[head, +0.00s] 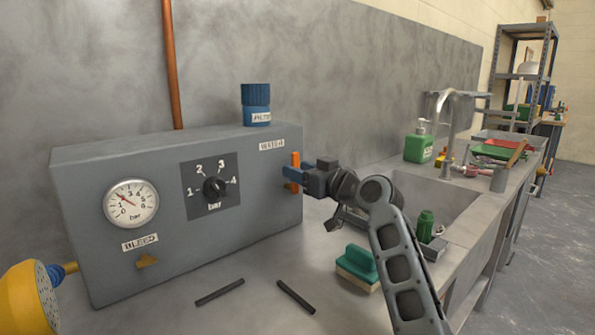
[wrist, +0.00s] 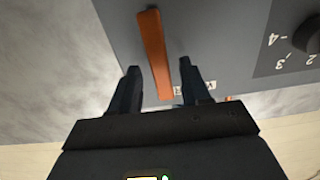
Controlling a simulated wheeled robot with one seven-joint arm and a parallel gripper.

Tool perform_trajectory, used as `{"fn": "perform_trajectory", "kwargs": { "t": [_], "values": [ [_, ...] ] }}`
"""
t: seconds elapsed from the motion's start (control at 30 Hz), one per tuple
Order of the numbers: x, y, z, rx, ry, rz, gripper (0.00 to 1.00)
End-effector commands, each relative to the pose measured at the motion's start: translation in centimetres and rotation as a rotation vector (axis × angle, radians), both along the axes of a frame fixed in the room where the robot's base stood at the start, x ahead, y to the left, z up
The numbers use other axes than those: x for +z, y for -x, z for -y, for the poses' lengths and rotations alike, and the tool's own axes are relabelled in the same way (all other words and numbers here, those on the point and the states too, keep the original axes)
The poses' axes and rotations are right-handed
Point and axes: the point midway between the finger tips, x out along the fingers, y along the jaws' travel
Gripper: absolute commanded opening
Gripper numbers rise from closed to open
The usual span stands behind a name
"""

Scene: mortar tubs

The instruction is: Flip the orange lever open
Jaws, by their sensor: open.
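The orange lever (head: 295,158) is on the right part of the grey box's front, below a white label, and stands upright there. In the wrist view the lever (wrist: 153,50) is a long orange bar, slightly tilted. My gripper (head: 288,173) is at the lever, coming from the right. In the wrist view my gripper (wrist: 160,68) is open, with one dark finger on each side of the lever's line and a gap showing on both sides. The middle of the lever is partly hidden by the fingers in the head view.
The grey box (head: 100,250) carries a gauge (head: 131,203), a black dial (head: 215,187) and a small bleed tap (head: 147,261). A sink is to the right.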

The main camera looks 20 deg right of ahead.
Motion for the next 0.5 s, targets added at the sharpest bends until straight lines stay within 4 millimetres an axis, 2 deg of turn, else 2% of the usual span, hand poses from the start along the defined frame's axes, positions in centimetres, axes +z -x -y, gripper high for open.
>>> {"fn": "perform_trajectory", "kwargs": {
  "t": [0.1, 0.3, 0.5],
  "values": [
    [-0.2, 2.0, 0.8, -0.003, 0.000, 0.000, 0.47],
    [-0.2, 4.8, 1.7, -0.002, -0.001, -0.001, 0.47],
    [-0.1, 6.0, 2.0, 0.000, -0.001, -0.001, 0.47]
  ]
}}
